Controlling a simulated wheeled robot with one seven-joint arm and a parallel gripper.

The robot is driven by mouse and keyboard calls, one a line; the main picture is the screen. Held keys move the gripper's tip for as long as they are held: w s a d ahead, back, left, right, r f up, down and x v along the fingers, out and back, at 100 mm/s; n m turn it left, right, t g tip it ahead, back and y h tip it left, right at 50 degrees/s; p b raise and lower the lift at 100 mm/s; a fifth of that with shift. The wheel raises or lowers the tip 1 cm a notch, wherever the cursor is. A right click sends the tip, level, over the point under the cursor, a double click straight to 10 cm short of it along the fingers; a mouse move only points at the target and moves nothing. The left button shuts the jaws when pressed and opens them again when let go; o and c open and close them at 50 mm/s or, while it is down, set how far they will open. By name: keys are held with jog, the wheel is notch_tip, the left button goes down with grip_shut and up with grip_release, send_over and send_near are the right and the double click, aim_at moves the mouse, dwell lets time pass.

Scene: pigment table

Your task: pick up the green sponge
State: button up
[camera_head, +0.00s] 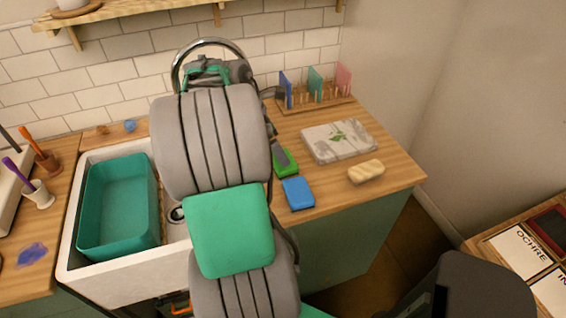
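The green sponge (289,167) lies on the wooden counter, just right of my arm and behind a blue sponge (298,193). A narrow dark grey piece covers part of its top; I cannot tell whether this is a finger of my gripper or something else. My large grey and green arm fills the middle of the view and hides most of my gripper. Whether the fingers are apart or closed, and whether they touch the sponge, does not show.
A teal basin (119,205) sits in the white sink (75,262) at left. Right of the sponges are a marbled block with a leaf mark (339,141) and a beige sponge-like piece (366,171). A wooden rack (318,105) with coloured panels stands behind.

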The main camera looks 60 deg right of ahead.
jog(key=x, duration=0.6)
jog(key=shift+a+f, duration=0.3)
jog(key=shift+c, duration=0.4)
jog(key=shift+w, duration=0.1)
jog(key=c, duration=1.1)
